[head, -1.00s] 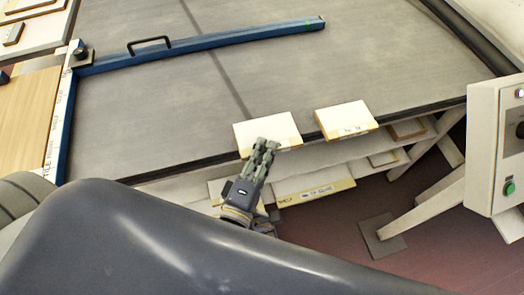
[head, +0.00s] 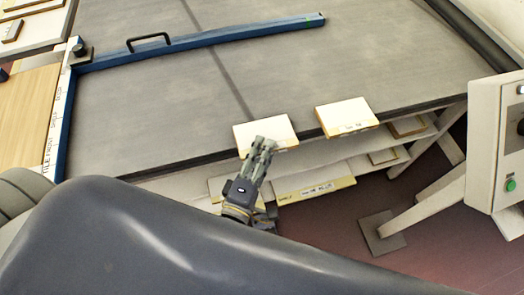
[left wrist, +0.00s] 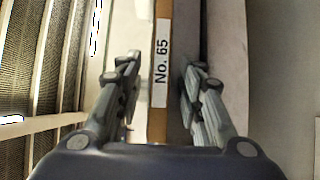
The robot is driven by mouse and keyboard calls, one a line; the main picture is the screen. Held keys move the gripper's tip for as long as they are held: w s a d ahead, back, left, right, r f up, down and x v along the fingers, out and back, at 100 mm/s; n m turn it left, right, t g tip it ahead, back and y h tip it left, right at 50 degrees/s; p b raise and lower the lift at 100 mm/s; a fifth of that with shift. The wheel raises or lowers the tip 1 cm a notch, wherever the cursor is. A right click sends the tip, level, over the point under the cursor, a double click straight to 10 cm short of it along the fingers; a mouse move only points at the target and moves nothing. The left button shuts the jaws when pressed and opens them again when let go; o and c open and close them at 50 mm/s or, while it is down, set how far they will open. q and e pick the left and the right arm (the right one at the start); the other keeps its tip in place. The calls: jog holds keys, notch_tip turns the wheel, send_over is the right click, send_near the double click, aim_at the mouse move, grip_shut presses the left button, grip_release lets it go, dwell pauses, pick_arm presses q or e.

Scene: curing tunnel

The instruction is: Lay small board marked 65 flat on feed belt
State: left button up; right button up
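A small white board (head: 264,131) lies at the near edge of the wide grey belt (head: 300,75), partly hidden by my left gripper (head: 264,144) in the head view. In the left wrist view a brown board edge (left wrist: 160,15) carries a label reading "No. 65". My left gripper also shows there (left wrist: 162,70), its two fingers apart with the labelled edge between them and a gap on each side. My right gripper is not in view.
A second white board (head: 347,116) lies to the right on the same edge. A blue bar (head: 200,44) with a black handle crosses the belt. Shelves with more boards (head: 315,189) sit below the edge. A control box (head: 494,140) stands at right. The belt's middle is clear.

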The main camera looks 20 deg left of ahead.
pick_arm(q)
jog(key=shift+s+r, duration=0.1)
jog(key=shift+r, duration=0.1)
jog(key=s+b, duration=0.3)
jog(key=s, duration=0.8)
jog(key=s+f+m+g+h, duration=0.1)
jog(key=f+m+g, duration=0.25)
jog(key=f, duration=0.75)
jog(key=s+a+f+m+g+h, duration=0.15)
jog(key=f+m, duration=0.35)
jog(key=f, duration=0.6)
jog(key=s+d+f+m+g, duration=0.1)
jog(key=f+m+g, duration=0.3)
jog(key=f, duration=0.7)
jog(key=s+a+f+m+g+y, duration=0.1)
jog(key=s+a+f+m+g, duration=0.2)
jog(key=s+f, duration=0.5)
jog(key=s+a+f+m+g+y, duration=0.2)
jog(key=s+a+f+m+g, duration=0.2)
jog(key=s+a+f, duration=0.4)
notch_tip(320, 180, down, 3)
jog(key=shift+s+a+f+g, duration=0.15)
jog(key=shift+s+g, duration=0.35)
jog(key=shift+w+m+y, duration=0.1)
jog(key=shift+m+y, duration=0.15)
